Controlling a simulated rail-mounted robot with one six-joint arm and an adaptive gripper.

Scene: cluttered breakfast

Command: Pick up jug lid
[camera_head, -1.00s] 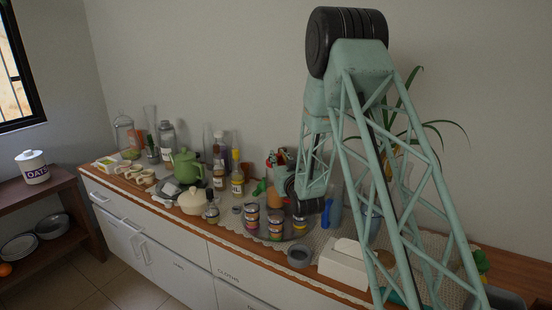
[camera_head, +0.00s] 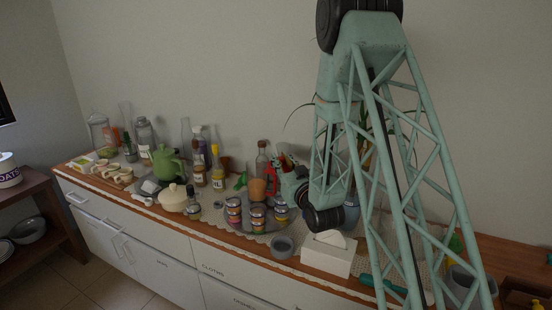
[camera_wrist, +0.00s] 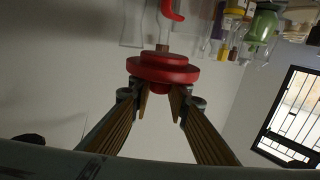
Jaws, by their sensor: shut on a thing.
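The jug lid (camera_wrist: 163,70) is red, round and stepped, and fills the middle of the wrist view. My gripper (camera_wrist: 160,91) is shut on its narrow knob, with one finger on each side. A red curved handle (camera_wrist: 173,10) and clear glass show beyond the lid. I cannot tell whether the lid touches the jug. In the head view, a red handle (camera_head: 272,180) shows beside my arm. My fingers cannot be made out there, and the lid is not clear among the red shapes near my arm.
Several tins (camera_head: 257,219) stand on a round tray just left of my arm. A grey bowl (camera_head: 283,246) and a white tissue box (camera_head: 328,254) stand at the front. A green teapot (camera_head: 165,165), a cream pot (camera_head: 173,198) and bottles crowd the left.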

